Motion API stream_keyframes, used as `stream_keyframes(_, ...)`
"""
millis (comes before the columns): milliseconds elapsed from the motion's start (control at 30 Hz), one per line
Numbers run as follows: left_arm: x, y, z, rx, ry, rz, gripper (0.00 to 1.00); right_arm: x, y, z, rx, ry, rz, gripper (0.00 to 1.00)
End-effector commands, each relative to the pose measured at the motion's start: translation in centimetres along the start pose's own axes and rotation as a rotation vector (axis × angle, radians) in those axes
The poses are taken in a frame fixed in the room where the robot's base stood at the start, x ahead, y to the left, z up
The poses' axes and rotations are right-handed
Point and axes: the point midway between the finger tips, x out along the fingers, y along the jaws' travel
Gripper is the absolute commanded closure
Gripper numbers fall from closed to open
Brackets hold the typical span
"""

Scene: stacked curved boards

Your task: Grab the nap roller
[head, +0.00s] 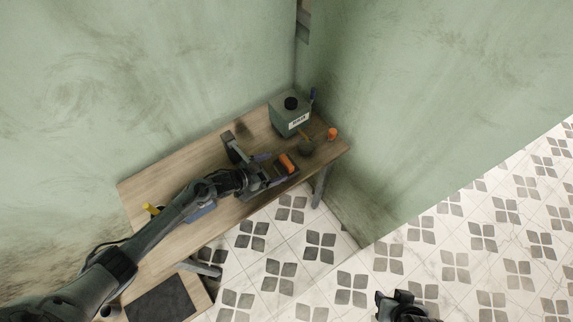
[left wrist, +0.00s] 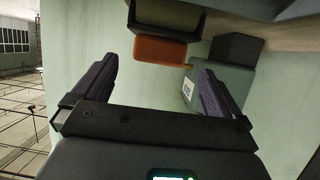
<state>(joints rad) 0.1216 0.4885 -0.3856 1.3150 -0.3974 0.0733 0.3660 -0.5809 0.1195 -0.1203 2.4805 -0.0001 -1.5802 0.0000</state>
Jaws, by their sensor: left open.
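An orange, rounded piece (head: 286,163), which looks like the nap roller, sits at a dark tray-like holder near the table's front right edge. In the left wrist view, an orange block (left wrist: 160,51) shows beside an olive cylinder (left wrist: 168,14) in a dark frame; I cannot tell which part is the roller's nap. My left gripper (head: 270,172) is right beside the orange piece, to its left. Its fingers are apart and empty in the left wrist view (left wrist: 158,88). Part of the holder is hidden by the gripper. My right gripper (head: 402,306) is low over the floor, its jaws unclear.
The wooden table (head: 150,187) stands against the green walls. A dark tool (head: 234,147) lies behind my gripper.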

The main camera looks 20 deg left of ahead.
Motion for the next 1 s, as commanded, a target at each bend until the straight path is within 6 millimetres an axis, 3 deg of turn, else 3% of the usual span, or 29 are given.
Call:
stream_keyframes(333,4.2,0.0,-0.3,-0.001,0.001,-0.001,0.00,0.2,0.1,0.1,-0.001,0.001,0.002,0.57)
stream_keyframes(700,4.9,0.1,-0.3,0.000,0.001,0.000,0.00,0.3,0.1,0.1,-0.002,0.001,0.002,0.57)
stream_keyframes(1000,4.9,0.1,-0.3,0.000,0.000,0.000,0.46,0.3,0.1,0.1,-0.002,0.000,0.002,0.57)
